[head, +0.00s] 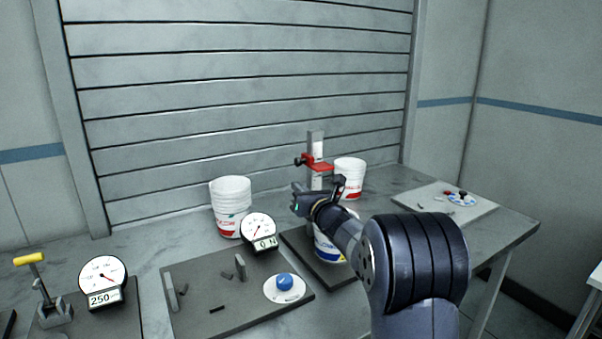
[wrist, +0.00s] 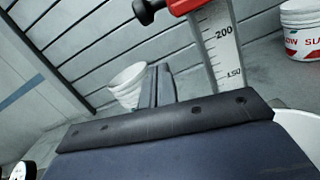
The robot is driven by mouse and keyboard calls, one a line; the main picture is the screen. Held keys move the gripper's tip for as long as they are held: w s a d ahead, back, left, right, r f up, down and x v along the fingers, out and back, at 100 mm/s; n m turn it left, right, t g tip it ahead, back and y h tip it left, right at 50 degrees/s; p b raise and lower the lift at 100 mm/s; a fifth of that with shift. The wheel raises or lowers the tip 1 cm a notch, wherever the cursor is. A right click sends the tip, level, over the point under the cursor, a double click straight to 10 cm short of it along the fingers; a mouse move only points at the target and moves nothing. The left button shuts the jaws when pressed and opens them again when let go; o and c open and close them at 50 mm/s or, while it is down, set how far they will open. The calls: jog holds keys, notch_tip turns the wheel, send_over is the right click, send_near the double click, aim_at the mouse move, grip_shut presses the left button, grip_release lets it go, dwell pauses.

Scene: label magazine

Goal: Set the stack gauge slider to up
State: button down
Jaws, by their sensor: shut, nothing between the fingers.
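The stack gauge is an upright grey scale post (head: 316,145) at the back of the table. Its red slider (head: 318,166) has a black knob (head: 299,161) on the left and sits below the post's top. In the wrist view the slider (wrist: 188,5) is cut by the top edge, just above the 200 mark on the scale (wrist: 226,50). My gripper (head: 297,195) is shut and empty, in front of the post and lower than the slider. In the wrist view its fingers (wrist: 158,75) are together, left of the scale and below the knob (wrist: 147,10).
White bucket stacks stand left (head: 231,205) and right (head: 350,176) behind. Plates with dials, a blue knob (head: 284,281) and a yellow-handled lever (head: 30,259) lie left. A slatted shutter closes the back.

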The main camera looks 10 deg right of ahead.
jog(key=r, duration=0.2)
jog(key=r+p, duration=0.1)
jog(key=shift+w+d+r, duration=0.15)
jog(key=shift+d+r, duration=0.15)
jog(key=shift+r, duration=0.05)
notch_tip(320, 180, up, 7)
jog(key=p, duration=0.3)
jog(key=shift+r+p, duration=0.2)
jog(key=shift+p, duration=0.15)
jog(key=s+d+f+b, duration=0.2)
jog(key=s+f+b, duration=0.3)
jog(key=s, duration=0.5)
jog(key=shift+s+d+f+b, duration=0.15)
jog(key=shift+d+f+b, duration=0.1)
jog(key=shift+b, duration=0.35)
